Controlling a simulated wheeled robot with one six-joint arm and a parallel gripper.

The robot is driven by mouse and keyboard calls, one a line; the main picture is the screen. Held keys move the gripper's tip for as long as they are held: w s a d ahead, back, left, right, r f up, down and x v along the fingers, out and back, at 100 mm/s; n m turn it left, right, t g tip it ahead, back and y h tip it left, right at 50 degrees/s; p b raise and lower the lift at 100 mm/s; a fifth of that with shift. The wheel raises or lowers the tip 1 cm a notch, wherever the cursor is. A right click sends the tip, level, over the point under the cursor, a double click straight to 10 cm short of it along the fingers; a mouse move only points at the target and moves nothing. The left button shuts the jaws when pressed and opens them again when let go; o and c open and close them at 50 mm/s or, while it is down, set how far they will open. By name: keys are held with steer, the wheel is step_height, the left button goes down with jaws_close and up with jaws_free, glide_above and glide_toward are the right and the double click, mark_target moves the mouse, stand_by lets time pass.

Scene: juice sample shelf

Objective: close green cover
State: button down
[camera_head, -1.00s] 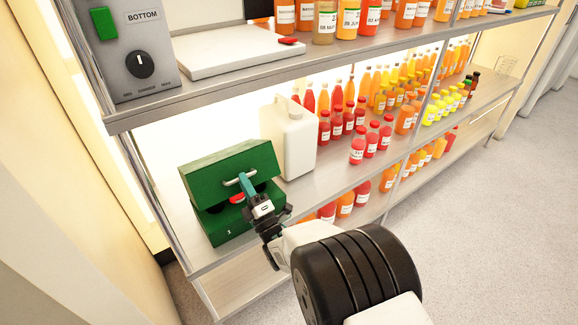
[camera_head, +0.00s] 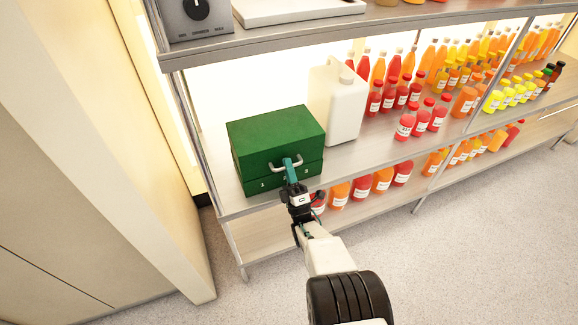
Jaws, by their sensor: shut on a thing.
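The green box (camera_head: 262,178) stands on the middle shelf at the left end. Its green cover (camera_head: 270,132) lies down on the box, with only a thin seam between them. A pale curved handle (camera_head: 286,162) is on the front of the cover. My gripper (camera_head: 291,172) is at the front of the box, with its teal fingers shut on the handle. The inside of the box does not show.
A white jug (camera_head: 338,103) stands right beside the box. Red bottles (camera_head: 407,121) stand further right on the same shelf (camera_head: 375,147). More bottles (camera_head: 361,187) stand on the shelf below.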

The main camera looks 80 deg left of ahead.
steer(key=shift+s+d+f+h, duration=0.1)
steer(key=shift+s+f+h, duration=0.1)
steer(key=shift+f, duration=0.3)
steer(key=shift+s+d+f+h, duration=0.1)
steer(key=shift+s+f, duration=0.05)
steer(key=shift+f, duration=0.35)
steer(key=c, duration=1.8)
jaws_free()
steer(key=shift+o, duration=0.2)
steer(key=w+v, duration=0.1)
steer(key=v, duration=0.5)
steer(key=shift+d, duration=0.35)
steer(key=shift+r, duration=0.25)
